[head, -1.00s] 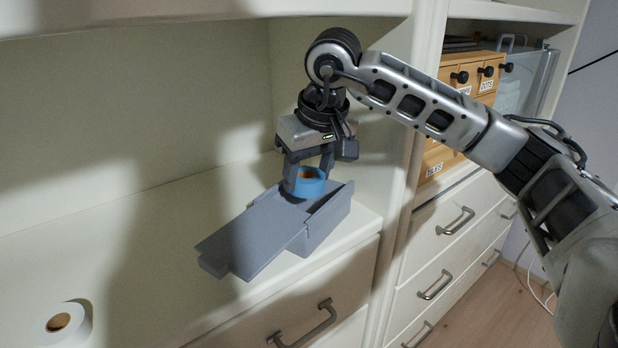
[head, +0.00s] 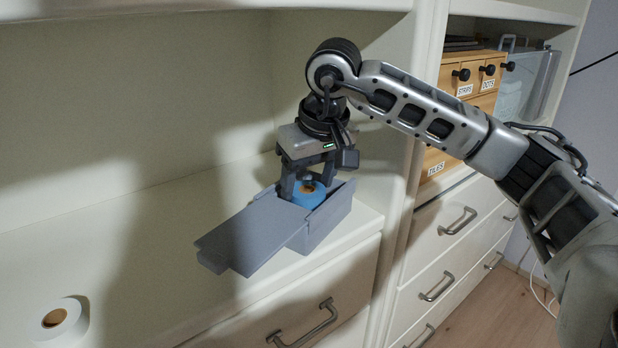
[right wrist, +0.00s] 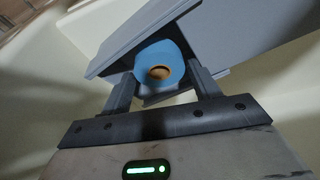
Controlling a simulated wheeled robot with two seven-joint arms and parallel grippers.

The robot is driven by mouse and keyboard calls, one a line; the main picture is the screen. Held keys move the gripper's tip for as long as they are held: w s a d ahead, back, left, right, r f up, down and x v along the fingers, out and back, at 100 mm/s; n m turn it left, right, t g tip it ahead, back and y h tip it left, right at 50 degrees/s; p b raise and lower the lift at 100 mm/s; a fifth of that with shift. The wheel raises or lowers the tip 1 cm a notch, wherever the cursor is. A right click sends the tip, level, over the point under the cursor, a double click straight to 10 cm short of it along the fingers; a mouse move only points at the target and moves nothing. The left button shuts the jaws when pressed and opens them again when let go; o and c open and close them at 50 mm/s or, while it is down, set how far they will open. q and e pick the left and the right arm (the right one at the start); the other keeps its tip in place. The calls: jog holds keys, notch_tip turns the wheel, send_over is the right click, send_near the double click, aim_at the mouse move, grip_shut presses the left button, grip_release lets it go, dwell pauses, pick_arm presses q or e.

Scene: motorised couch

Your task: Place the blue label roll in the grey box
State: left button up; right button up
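The blue label roll (head: 309,198) sits down inside the open end of the grey box (head: 326,222), its lower part hidden by the box wall. My right gripper (head: 308,184) is above that opening, pointing down, with its fingers apart on either side of the roll. In the right wrist view the blue roll (right wrist: 160,66) shows its brown core between the open fingers of my right gripper (right wrist: 163,82), with small gaps beside it. The box's grey lid (head: 245,235) is slid partly off toward the front left. My left gripper is not in view.
A white label roll (head: 62,322) lies on the shelf (head: 150,270) at the front left. An upright cabinet side (head: 400,150) stands right of the box. Wooden small drawers (head: 470,85) stand farther right. The shelf between white roll and box is clear.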

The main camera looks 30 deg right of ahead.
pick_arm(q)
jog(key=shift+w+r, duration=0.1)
pick_arm(e)
jog(key=shift+o, duration=0.5)
jog(key=shift+r, duration=0.1)
jog(key=shift+r, duration=0.3)
jog(key=shift+s+p+v, duration=0.2)
jog(key=shift+p+v, duration=0.25)
jog(key=shift+v, duration=0.5)
pick_arm(q)
jog(key=shift+b, duration=0.4)
pick_arm(e)
jog(key=s, duration=1.1)
jog(key=shift+s, duration=0.2)
jog(key=shift+f, duration=0.1)
